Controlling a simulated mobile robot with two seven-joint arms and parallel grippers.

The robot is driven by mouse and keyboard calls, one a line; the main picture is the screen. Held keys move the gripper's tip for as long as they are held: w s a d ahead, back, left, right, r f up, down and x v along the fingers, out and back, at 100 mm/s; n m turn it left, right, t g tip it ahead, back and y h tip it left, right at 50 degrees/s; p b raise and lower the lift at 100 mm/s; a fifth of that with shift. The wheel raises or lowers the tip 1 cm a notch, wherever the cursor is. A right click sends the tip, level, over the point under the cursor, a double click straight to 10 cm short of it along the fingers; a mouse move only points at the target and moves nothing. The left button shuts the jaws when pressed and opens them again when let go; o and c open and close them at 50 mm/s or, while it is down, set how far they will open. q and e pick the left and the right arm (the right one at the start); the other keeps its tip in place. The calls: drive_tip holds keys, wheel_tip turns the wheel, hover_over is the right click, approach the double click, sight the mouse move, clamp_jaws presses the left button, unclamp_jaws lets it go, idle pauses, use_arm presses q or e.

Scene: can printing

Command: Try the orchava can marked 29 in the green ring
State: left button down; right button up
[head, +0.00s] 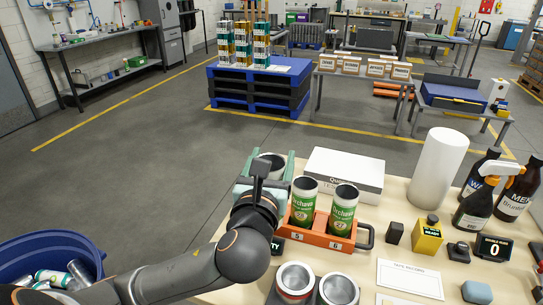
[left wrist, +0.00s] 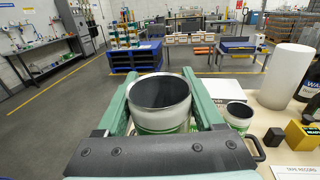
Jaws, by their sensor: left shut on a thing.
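My left gripper (head: 266,178) is shut on a white and green can (left wrist: 160,118), held upright with its open, empty top facing me in the left wrist view. In the head view my arm hides most of this can, and I cannot read its number. Two green and white Orchava cans, the left one (head: 304,201) and the right one (head: 343,210), stand in an orange holder (head: 318,239) with labels 5 and 6, just right of my gripper. I cannot make out a green ring. My right gripper is not in view.
Two open cans (head: 295,280) stand in a dark holder at the front. A white box (head: 345,172), a white roll (head: 438,168), a yellow READY device (head: 428,236), a display reading 0 (head: 493,248) and bottles (head: 478,205) are on the table. A blue bin (head: 45,245) with cans stands left.

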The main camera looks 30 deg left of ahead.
use_arm(q)
drive_tip(key=shift+r+p, duration=0.8)
drive_tip(key=shift+r, duration=2.45)
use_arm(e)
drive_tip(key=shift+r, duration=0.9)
use_arm(q)
drive_tip(key=shift+d+f, duration=0.1)
